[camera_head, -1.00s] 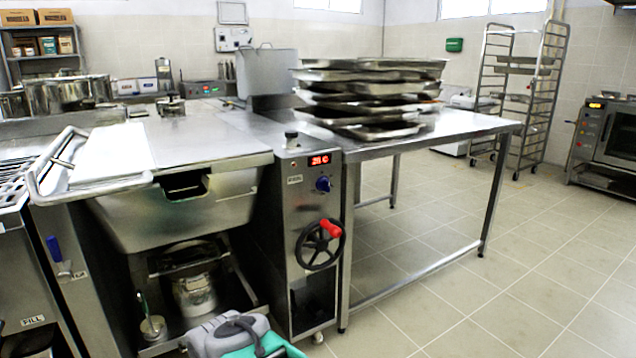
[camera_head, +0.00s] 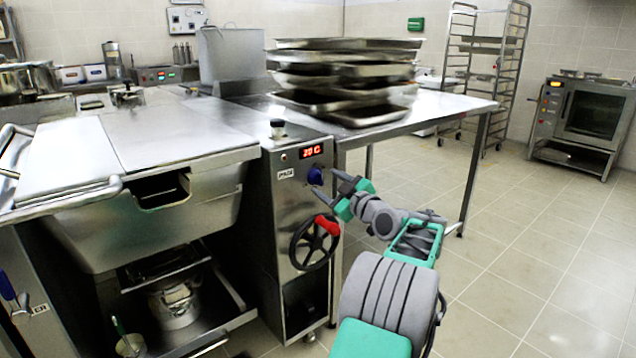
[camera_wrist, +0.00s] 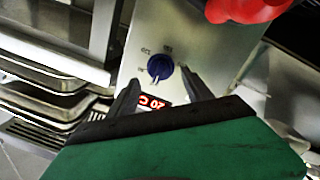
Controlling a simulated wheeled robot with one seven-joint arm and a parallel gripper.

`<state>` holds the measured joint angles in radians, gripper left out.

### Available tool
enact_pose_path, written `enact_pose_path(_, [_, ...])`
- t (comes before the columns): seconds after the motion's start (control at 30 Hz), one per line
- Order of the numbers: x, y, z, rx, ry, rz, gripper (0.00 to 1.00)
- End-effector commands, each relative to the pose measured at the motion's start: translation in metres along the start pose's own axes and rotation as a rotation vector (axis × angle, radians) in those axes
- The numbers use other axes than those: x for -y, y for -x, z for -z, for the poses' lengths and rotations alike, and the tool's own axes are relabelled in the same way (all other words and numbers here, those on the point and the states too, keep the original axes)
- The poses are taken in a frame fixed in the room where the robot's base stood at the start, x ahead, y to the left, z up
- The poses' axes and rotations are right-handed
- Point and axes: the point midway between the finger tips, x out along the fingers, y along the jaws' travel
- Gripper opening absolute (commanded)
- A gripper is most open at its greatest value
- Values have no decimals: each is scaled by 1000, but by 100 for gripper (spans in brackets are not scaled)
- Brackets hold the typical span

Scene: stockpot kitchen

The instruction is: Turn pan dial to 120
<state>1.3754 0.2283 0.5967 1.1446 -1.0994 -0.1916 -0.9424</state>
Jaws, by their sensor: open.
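The pan dial (camera_head: 315,176) is a blue knob on the steel control column, below a red lit display (camera_head: 312,151). In the wrist view the dial (camera_wrist: 160,66) appears upside down, with small printed numbers around it; one looks like 120. A pale mark on the knob points toward the display (camera_wrist: 152,102), which seems to read 20 C. My gripper (camera_head: 327,182) is open in front of the dial. In the wrist view its two dark fingers lie on either side of the knob; I cannot tell whether they touch it.
A black handwheel with a red handle (camera_head: 315,242) sits just below the dial; the red handle also shows close in the wrist view (camera_wrist: 240,8). Stacked trays (camera_head: 345,75) stand on the steel table behind. The tilting pan (camera_head: 160,150) is at the left. Open floor lies right.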

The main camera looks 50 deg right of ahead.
Motion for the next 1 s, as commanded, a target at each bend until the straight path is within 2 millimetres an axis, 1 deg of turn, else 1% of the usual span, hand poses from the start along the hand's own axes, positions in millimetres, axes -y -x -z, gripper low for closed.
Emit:
enact_pose_path(0.03, [3, -11, -2, -2, 0, 3, 58])
enact_pose_path(0.1, [3, -22, -1, -2, 1, 3, 58])
enact_pose_path(0.2, [3, -33, 0, -1, 0, 4, 58])
enact_pose_path(0.3, [2, -37, 1, 0, -1, 3, 58])
enact_pose_path(0.47, [2, -37, 2, 0, -1, 4, 58])
enact_pose_path(0.57, [3, -37, 2, 0, -2, 4, 52])
enact_pose_path(1.0, [3, -37, 2, -1, -2, 5, 16])
